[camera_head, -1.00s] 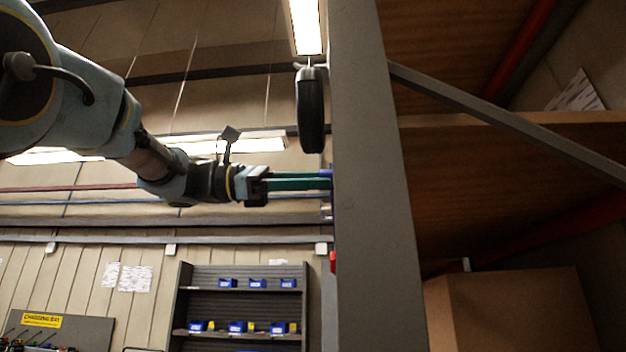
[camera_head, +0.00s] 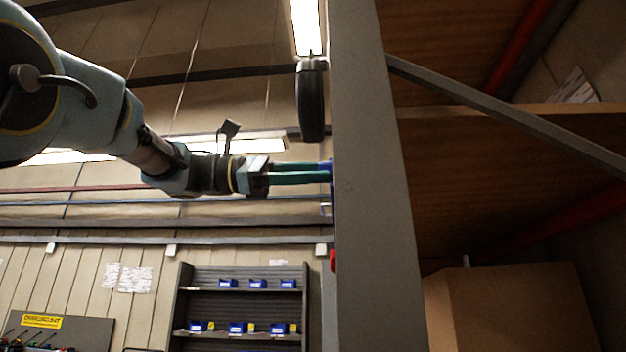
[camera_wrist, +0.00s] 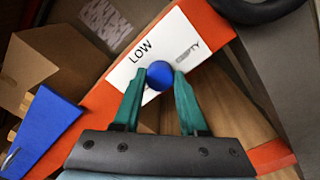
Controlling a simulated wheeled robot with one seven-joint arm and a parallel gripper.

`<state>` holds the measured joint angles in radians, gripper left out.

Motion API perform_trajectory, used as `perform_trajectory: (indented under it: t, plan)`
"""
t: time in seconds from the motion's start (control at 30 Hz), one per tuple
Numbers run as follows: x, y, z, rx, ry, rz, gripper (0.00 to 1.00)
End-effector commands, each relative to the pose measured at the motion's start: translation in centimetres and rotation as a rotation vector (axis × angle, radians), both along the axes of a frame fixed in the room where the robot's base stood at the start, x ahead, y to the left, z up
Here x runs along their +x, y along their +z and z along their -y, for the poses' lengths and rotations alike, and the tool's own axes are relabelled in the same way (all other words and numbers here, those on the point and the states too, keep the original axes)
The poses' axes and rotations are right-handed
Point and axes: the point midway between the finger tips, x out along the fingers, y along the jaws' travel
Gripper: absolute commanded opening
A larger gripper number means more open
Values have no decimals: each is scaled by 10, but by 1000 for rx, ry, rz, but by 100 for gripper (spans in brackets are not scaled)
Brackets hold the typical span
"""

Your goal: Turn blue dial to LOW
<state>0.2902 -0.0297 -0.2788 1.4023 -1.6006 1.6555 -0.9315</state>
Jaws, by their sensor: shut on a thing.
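The blue dial (camera_wrist: 159,78) shows in the wrist view as a round blue knob in front of a white label plate (camera_wrist: 172,42). The plate reads LOW on the left; the word on the right is faint, perhaps EMPTY. My gripper (camera_wrist: 159,75) has its two green fingers on either side of the dial, shut on it. No pointer mark is visible on the dial. In the head view my gripper (camera_head: 328,171) reaches right to the grey post, and only a sliver of the blue dial (camera_head: 327,165) shows at its fingertips.
A grey post (camera_head: 375,200) stands beside the dial, with a black wheel-like object (camera_head: 311,105) hanging above. A cardboard box (camera_head: 515,310) sits right of the post. A blue piece (camera_wrist: 42,130) and orange beam (camera_wrist: 98,98) show in the wrist view. A shelf rack (camera_head: 240,306) stands behind.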

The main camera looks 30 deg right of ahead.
Motion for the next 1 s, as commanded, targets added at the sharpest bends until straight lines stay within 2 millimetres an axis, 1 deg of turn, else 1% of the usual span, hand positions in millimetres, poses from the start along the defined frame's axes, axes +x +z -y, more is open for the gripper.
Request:
perform_trajectory:
  t: [0.03, 0.23, 0.7, 1.0]
  plan:
    - [0, -6, 0, -22, -2, 28, 0]
    - [0, -8, 0, -138, -2, 169, 0]
    - [1, -6, 1, -405, -1, 496, 0]
    - [1, -4, 1, -515, -1, 631, 0]
